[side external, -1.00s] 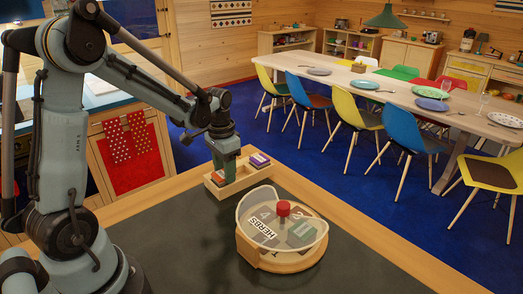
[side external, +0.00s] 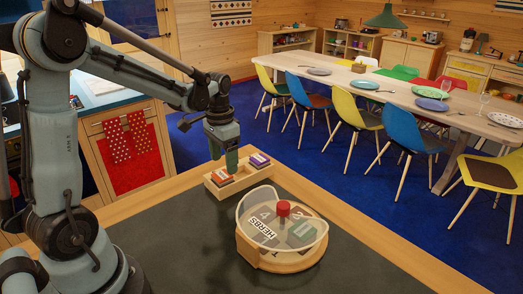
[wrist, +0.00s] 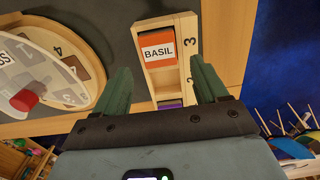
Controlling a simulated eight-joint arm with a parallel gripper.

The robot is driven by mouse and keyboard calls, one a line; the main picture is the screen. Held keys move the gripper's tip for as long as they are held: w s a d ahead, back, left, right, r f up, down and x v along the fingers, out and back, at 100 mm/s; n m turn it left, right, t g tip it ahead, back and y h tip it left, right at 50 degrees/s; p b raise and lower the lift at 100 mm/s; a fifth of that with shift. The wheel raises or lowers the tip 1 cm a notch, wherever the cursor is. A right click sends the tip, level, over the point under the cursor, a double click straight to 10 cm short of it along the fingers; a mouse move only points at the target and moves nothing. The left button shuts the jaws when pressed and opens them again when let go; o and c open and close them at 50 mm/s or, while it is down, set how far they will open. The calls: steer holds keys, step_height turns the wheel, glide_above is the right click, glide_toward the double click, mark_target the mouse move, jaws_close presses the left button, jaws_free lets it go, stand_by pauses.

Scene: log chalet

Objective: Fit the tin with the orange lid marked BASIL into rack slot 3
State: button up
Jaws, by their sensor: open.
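The BASIL tin with its orange lid (wrist: 157,50) sits in a wooden tray (wrist: 183,22), its label readable in the wrist view. In the side view its lid (side external: 222,171) shows at the tray's left end. My gripper (wrist: 163,85) is open and empty, with green fingers spread wide on either side of the tray in the picture. In the side view my gripper (side external: 231,163) hangs over the tray, near the tin. The round wooden rack (side external: 280,262), labelled HERBS, has a red knob and a clear cover. I read 4 and 2 on it; I cannot make out slot 3.
A purple-lidded tin (side external: 259,159) stands at the tray's other end. The dark worktop (side external: 190,235) is clear in front of the tray, left of the rack. Its wooden edge (side external: 350,215) runs behind the rack.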

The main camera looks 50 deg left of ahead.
mark_target(225, 174)
step_height(225, 174, up, 8)
steer(key=s+d+f+t, duration=0.1)
steer(key=s+d+t, duration=0.6)
steer(key=d, duration=0.5)
steer(key=shift+d+f, duration=0.35)
steer(key=shift+f, duration=0.05)
steer(key=shift+s, duration=0.15)
stand_by(0.9)
